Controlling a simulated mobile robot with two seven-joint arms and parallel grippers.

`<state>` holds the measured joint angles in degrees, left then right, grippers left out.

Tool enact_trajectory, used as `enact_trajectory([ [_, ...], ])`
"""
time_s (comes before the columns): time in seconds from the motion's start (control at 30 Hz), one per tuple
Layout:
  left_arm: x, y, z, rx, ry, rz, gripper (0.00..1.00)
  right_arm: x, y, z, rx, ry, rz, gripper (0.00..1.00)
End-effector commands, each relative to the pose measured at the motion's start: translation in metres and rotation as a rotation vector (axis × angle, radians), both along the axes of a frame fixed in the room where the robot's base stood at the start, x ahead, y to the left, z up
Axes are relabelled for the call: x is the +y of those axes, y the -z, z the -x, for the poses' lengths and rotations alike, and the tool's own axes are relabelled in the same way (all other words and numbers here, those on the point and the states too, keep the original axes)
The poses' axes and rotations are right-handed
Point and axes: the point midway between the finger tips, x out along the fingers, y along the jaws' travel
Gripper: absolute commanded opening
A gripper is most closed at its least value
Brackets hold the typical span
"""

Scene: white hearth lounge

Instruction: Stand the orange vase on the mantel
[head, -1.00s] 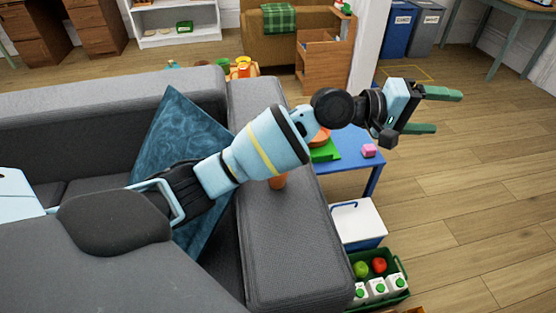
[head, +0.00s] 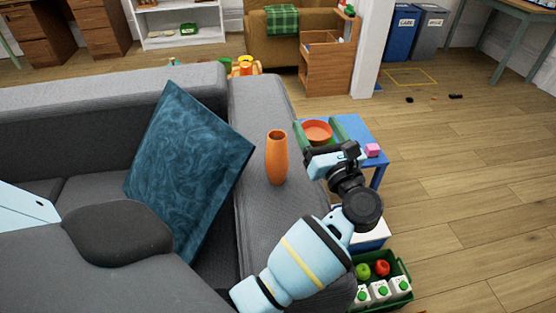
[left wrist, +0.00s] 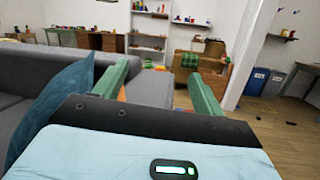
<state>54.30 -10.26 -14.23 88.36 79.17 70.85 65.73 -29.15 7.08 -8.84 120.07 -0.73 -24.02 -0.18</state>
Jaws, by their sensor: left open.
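The orange vase (head: 277,157) stands upright on the grey sofa's armrest in the head view. My left gripper (head: 319,128) is to the right of the vase, apart from it, with its green fingers spread and nothing held. Its fingers also show spread in the left wrist view (left wrist: 158,82). A sliver of orange shows beside the left finger there; I cannot tell what it is. No mantel can be made out. My right gripper is not in view.
The grey sofa (head: 270,225) holds a blue cushion (head: 190,170) left of the vase. A green crate (head: 400,270) stands below. Wooden floor at right is mostly clear.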

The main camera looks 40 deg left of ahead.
Motion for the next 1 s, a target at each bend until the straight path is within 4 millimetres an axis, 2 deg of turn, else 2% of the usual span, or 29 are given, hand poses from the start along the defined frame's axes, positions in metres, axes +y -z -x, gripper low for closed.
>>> enact_trajectory([
  [0.03,0.003,0.018,0.013,0.016,-0.063,0.057,0.7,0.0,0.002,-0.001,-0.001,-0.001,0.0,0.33],
  [0.1,0.007,0.035,0.03,0.029,-0.142,0.118,0.7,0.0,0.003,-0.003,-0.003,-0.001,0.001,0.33],
  [0.2,0.009,0.052,0.047,0.044,-0.22,0.174,0.7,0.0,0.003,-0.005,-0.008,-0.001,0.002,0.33],
  [0.3,0.01,0.06,0.055,0.051,-0.259,0.2,0.7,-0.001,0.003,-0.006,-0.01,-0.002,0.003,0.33],
  [0.53,0.013,0.061,0.057,0.052,-0.271,0.206,0.7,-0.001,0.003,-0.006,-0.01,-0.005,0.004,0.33],
  [0.77,0.033,0.061,0.051,0.052,-0.271,0.203,0.7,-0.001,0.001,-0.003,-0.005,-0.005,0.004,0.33],
  [1.0,0.042,0.063,0.048,0.052,-0.269,0.203,0.7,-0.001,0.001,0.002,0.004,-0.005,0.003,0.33],
])
